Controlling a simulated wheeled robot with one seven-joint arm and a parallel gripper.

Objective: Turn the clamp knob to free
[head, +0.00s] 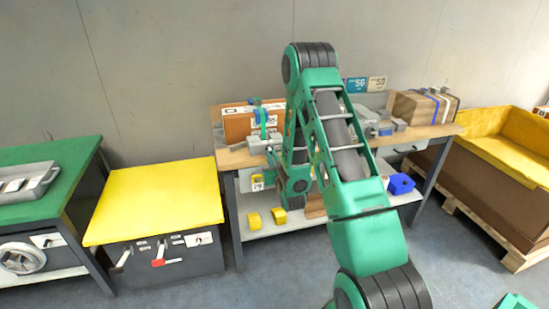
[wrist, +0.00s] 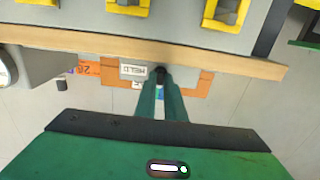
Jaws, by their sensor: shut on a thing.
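In the wrist view, which is upside down, the dark clamp knob (wrist: 160,74) sits between the tips of my gripper (wrist: 160,86). The two green fingers are closed on it, and they hide part of it. A white plate reading HELD (wrist: 132,72) is just left of the knob. An orange-brown box (wrist: 203,84) shows behind the fingers. In the head view the same box (head: 238,124) stands on the workbench (head: 234,158). My arm covers much of the bench there, and I cannot make out the knob in that view.
A wrapped parcel (head: 422,106) stands at the bench's right end. Yellow bins (head: 254,220) and a blue bin (head: 400,184) are on or near the lower shelf. A yellow-topped cabinet (head: 155,200) stands left, and a large yellow-lined crate (head: 505,150) stands right. Open floor lies in front.

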